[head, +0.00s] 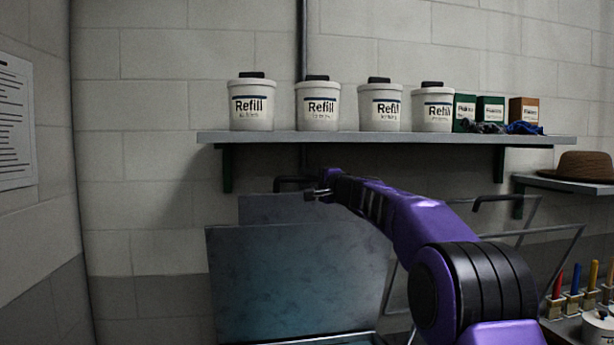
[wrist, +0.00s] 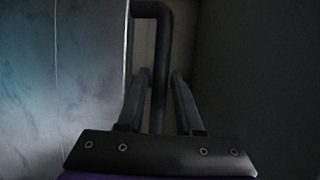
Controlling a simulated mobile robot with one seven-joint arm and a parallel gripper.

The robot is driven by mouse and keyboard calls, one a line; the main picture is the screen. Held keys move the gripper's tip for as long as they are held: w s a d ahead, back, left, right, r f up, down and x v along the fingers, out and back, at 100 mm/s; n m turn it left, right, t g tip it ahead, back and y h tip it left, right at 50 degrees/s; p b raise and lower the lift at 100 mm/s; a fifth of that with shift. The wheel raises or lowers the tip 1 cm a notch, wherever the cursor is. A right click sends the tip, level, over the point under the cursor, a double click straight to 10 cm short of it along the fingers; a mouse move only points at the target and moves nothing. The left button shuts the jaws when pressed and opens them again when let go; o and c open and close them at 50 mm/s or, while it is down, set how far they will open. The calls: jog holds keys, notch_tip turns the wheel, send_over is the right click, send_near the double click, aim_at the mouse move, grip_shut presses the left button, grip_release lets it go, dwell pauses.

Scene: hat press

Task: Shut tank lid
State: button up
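The tank lid (head: 295,285) is a blue-grey panel standing raised, nearly upright, in the lower middle of the head view. It also shows at left in the wrist view (wrist: 60,90). A second panel edge (head: 270,208) shows just behind it. A black bar handle (head: 288,182) shows above the panels. In the wrist view the bent handle (wrist: 160,60) comes down between my fingers. My gripper (head: 318,192) is at the handle's right end. Its fingers (wrist: 160,85) look apart, on either side of the bar, with slim gaps. The tank's body is mostly below the picture.
A shelf (head: 370,138) with several white Refill tubs (head: 318,105) and small boxes (head: 490,108) is above my arm. At right are a hat (head: 583,166) on a lower shelf, a metal frame with a black handle (head: 505,199), and coloured-handled tools (head: 575,280).

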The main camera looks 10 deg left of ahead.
grip_shut()
dwell(1.4)
